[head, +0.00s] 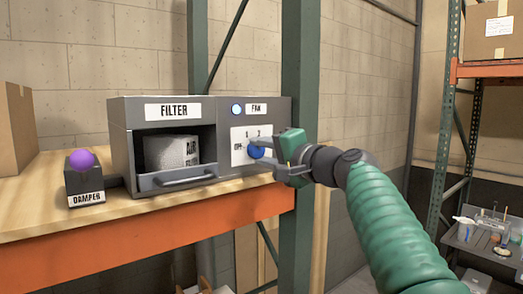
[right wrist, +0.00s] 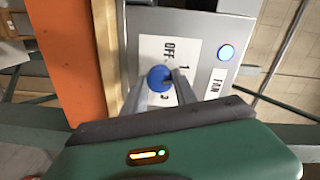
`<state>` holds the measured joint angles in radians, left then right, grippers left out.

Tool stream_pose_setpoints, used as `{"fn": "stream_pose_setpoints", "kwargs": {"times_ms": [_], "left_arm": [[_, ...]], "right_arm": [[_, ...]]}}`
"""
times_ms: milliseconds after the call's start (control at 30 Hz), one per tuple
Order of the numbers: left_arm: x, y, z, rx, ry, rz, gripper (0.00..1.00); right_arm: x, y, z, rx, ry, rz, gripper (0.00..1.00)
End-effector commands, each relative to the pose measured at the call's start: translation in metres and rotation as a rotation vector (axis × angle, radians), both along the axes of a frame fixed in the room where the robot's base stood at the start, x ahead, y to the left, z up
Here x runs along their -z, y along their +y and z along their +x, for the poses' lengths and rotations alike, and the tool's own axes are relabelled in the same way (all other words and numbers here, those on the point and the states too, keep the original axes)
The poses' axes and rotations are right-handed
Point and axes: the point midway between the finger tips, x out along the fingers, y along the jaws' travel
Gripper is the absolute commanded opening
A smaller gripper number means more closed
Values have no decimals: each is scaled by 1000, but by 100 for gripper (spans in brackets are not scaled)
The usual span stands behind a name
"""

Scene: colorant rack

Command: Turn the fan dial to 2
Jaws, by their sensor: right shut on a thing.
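The blue fan dial (head: 256,150) sits on a white plate (head: 238,158) on the right front of the grey box. The plate carries OFF, 1 and 2 in the head view. My right gripper (head: 268,158) is at the dial, coming from the right. In the right wrist view the dial (right wrist: 160,77) lies between the two fingers of my right gripper (right wrist: 162,88), which is shut on it. I cannot tell which mark the dial points to. My left gripper is not in view.
A lit blue lamp (head: 237,109) is beside the FAN label. The FILTER drawer (head: 178,181) with its handle is left of the dial. A damper box (head: 84,181) with a purple knob stands farther left. A green post (head: 298,75) rises close to the box's right side.

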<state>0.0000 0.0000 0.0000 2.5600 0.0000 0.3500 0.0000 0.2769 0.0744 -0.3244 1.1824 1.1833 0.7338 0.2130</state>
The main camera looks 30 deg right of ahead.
Motion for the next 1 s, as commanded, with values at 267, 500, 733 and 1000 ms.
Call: {"fn": "stream_pose_setpoints", "kwargs": {"times_ms": [267, 500, 733, 1000], "left_arm": [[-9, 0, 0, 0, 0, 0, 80], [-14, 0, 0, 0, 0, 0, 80], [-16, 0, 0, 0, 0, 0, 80], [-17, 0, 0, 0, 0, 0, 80]], "right_arm": [[-1, -2, 0, 5, 20, 253, 0], [1, -2, 0, 4, 35, 429, 0], [2, -2, 0, 4, 44, 532, 0], [4, -2, 0, 4, 50, 578, 0]]}}
